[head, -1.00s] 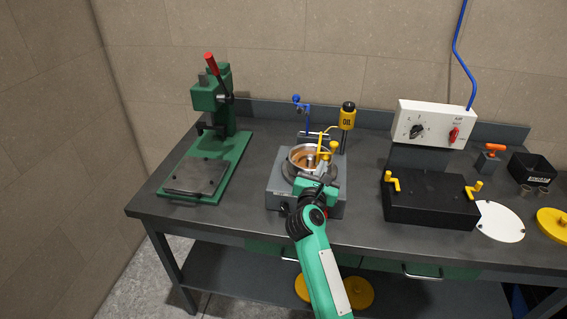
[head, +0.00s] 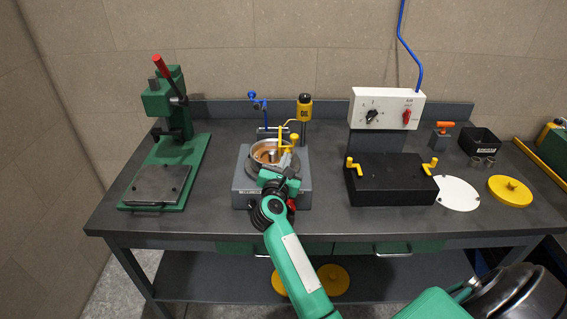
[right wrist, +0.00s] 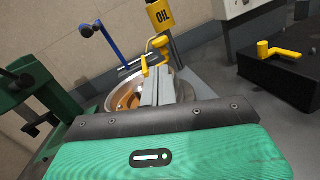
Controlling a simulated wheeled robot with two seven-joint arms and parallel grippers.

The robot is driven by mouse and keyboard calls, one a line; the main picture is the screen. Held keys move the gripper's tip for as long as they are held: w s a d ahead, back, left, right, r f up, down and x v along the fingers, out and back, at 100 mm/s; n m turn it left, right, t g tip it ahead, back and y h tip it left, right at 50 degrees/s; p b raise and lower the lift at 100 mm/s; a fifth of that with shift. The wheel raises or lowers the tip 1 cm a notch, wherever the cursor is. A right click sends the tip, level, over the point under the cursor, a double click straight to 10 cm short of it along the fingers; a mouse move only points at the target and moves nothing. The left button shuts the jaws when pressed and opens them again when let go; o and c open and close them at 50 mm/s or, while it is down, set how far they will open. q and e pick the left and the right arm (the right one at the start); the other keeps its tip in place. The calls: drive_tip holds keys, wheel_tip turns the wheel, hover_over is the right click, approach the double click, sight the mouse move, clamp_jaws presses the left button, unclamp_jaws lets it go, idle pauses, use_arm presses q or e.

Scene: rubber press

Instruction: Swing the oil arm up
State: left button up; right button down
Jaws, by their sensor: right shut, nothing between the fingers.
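The yellow oil cup (head: 305,106) marked OIL stands on a post at the back of a grey block station, and also shows in the right wrist view (right wrist: 160,16). Its thin yellow oil arm (head: 282,131) reaches out over the side of a round metal bowl (head: 262,152) with a copper-coloured inside. A yellow knob (head: 294,139) sits beside it. My right gripper (head: 289,158) is shut and empty at the bowl's right side, just in front of the knob. In the right wrist view its closed fingers (right wrist: 155,88) point at the yellow arm (right wrist: 146,66); contact cannot be told. My left gripper is not in view.
A blue lever (head: 258,102) stands behind the bowl. A green press (head: 170,130) with a red handle is to the left. A black block (head: 390,182) with yellow handles and a white control box (head: 387,108) are to the right. Bare bench lies between them.

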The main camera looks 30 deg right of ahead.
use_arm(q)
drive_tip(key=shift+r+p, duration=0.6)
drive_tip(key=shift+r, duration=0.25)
use_arm(e)
drive_tip(key=shift+x, duration=2.75)
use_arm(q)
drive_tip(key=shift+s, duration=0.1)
